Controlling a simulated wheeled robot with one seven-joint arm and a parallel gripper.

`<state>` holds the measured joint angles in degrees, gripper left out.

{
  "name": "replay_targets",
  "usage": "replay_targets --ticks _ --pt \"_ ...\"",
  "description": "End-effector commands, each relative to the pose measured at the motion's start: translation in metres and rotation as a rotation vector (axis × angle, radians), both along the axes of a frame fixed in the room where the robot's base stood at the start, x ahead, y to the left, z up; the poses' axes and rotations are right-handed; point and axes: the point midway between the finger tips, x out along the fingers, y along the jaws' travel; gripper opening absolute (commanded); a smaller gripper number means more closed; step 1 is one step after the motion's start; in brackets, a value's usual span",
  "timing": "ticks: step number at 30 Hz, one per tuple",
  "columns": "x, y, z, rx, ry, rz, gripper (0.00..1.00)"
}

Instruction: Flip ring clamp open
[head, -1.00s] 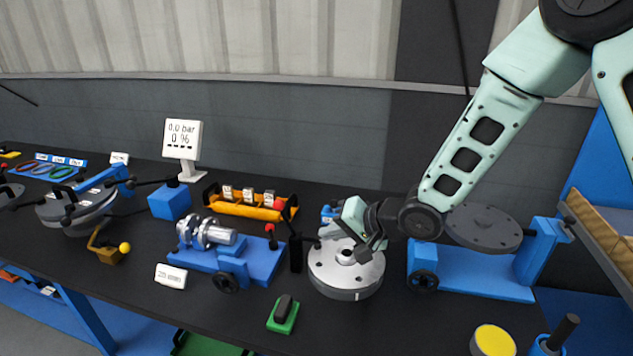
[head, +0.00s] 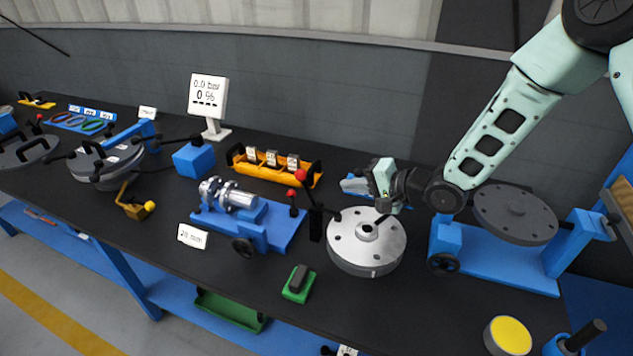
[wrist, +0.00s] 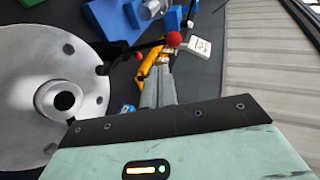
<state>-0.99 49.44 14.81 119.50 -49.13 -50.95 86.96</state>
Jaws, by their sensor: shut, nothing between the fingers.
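A round grey flanged disc (head: 350,250) with a raised central hub stands on the bench. It also fills the left of the wrist view (wrist: 35,70). Beside it stands a black post clamp (head: 316,215) with a red-knobbed lever upright and a black arm reaching to the disc's edge. Its red knob shows in the wrist view (wrist: 173,39). I cannot tell for certain which part is the ring clamp. My gripper (wrist: 158,80) is shut and empty, behind the disc's far edge, its fingers directed toward the orange tray side. It touches nothing that I can see.
An orange tray (head: 262,172) stands behind the post. A blue fixture with silver fittings (head: 275,228) is to its left. A dark disc (head: 515,213) on a blue stand is to the right. A green block (head: 299,284) lies in front. The front bench is mostly clear.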

Motion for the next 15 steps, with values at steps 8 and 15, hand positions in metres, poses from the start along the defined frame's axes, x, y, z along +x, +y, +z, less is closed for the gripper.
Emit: replay_targets --ticks 8,15 --pt "0.028 0.047 -0.020 -0.001 0.000 0.003 0.00" --pt "0.046 0.075 -0.034 -0.001 -0.001 0.002 0.00"
